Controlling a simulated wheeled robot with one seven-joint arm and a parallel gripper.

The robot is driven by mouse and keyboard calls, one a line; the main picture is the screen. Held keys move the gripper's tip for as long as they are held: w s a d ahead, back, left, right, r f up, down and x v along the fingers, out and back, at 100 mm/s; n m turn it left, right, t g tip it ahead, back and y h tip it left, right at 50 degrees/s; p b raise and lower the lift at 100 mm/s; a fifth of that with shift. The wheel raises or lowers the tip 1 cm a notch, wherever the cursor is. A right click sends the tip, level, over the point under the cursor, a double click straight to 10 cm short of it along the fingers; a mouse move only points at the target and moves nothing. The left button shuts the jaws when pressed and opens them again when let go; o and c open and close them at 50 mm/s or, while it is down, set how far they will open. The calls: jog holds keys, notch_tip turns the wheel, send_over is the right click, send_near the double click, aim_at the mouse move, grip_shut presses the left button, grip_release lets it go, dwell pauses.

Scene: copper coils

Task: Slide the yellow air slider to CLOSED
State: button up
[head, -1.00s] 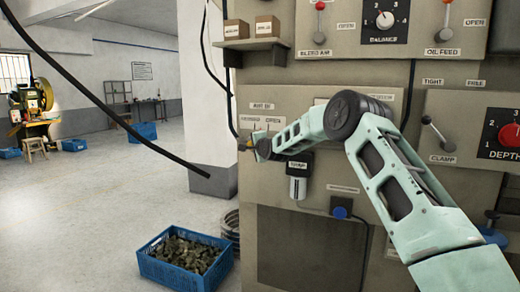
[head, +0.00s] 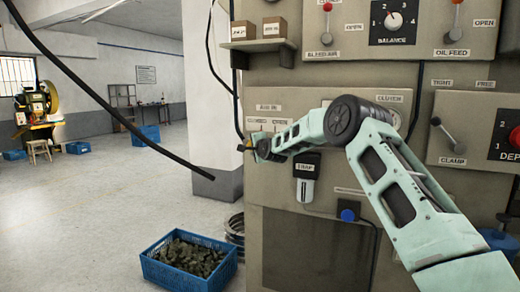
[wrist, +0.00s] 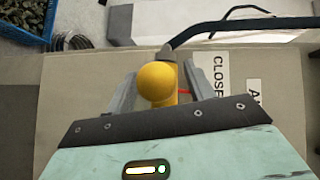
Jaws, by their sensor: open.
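The yellow air slider (wrist: 158,84) shows a round yellow knob on a yellow stem in the wrist view. My gripper (wrist: 160,92) is open, with one grey finger on each side of the knob; I cannot tell whether either finger touches it. A CLOSED label (wrist: 219,78) is just right of the knob, and a short red mark shows beside the stem. In the head view my gripper (head: 252,148) is at the left edge of the panel, below the AIR IN label (head: 268,107). The slider is mostly hidden there by my gripper.
A black cable (wrist: 240,27) crosses close beyond the knob in the wrist view. In the head view a TRAP unit (head: 306,180) hangs below my arm, and a shelf with two small boxes (head: 258,38) is above. A blue crate (head: 165,274) stands on the floor at left.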

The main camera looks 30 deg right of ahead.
jog(key=s+a+r+b, duration=0.2)
jog(key=s+b, duration=0.2)
jog(key=s, duration=1.2)
jog(key=shift+s+r+b, duration=0.2)
jog(key=shift+s+b, duration=0.1)
jog(key=shift+b, duration=0.05)
jog(key=shift+a, duration=0.1)
